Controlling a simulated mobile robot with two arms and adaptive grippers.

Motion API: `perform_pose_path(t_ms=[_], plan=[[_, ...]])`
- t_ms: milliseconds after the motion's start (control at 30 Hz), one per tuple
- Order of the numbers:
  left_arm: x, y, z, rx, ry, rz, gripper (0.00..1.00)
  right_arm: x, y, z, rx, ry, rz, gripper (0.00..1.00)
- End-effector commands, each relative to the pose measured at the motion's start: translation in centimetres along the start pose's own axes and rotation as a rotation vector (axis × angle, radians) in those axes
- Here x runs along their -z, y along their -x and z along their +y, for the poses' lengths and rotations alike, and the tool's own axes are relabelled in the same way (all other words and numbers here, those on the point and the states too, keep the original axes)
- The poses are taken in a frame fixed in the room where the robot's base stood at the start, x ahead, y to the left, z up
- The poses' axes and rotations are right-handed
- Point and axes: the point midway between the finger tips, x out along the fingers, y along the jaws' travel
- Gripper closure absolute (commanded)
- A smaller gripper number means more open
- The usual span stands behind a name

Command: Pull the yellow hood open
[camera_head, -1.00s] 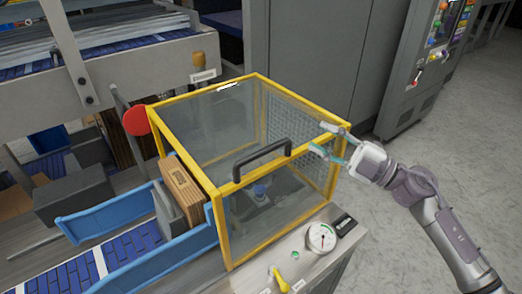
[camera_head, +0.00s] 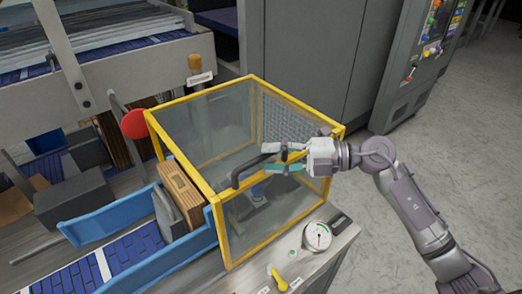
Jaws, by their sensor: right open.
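The yellow hood (camera_head: 176,134) is a box with a yellow frame and clear panels, standing shut on the machine. Its black handle (camera_head: 243,172) runs along the front top edge. My right gripper (camera_head: 274,158) comes in from the right, with its two fingers at the right end of the handle, one above the other in the picture. The fingers are apart, and the handle's right end lies at or between them; contact cannot be told. The gripper hides that end of the handle. My left gripper is out of view.
A cardboard case (camera_head: 181,193) stands by blue guide rails (camera_head: 110,217) on the left. Grey cabinets (camera_head: 300,60) stand behind. Open floor lies at the right.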

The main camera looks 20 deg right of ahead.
Motion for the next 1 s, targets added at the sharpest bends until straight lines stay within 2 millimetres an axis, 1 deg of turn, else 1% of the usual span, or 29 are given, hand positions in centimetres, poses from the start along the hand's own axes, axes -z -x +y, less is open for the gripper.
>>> perform_pose_path(t_ms=[33, 100, 200, 333, 567, 667, 800, 833, 1000], plan=[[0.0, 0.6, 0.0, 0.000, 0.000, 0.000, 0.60, 0.1, -0.8, 0.4, -0.003, 0.000, 0.001, 0.59], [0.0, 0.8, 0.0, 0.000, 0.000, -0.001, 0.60, 0.0, -1.7, 0.3, -0.003, 0.000, 0.001, 0.59], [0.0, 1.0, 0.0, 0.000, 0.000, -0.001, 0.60, 0.0, -2.5, 0.1, -0.002, -0.001, 0.001, 0.59], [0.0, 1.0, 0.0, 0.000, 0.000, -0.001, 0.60, 0.0, -3.0, 0.0, 0.000, 0.001, -0.001, 0.59], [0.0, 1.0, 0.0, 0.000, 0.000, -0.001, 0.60, 0.0, -3.1, 0.0, 0.000, 0.001, 0.000, 0.59], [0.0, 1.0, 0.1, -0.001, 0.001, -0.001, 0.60, 0.0, -3.0, 0.0, 0.000, 0.001, 0.000, 0.74], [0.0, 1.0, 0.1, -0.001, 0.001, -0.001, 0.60, 0.0, -3.0, 0.0, 0.000, 0.001, 0.000, 0.97], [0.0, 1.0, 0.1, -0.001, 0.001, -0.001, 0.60, 0.0, -3.0, 0.0, 0.000, 0.001, 0.000, 1.00], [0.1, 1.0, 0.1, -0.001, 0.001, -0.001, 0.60, 0.0, -3.0, 0.0, 0.000, 0.001, 0.000, 1.00]])
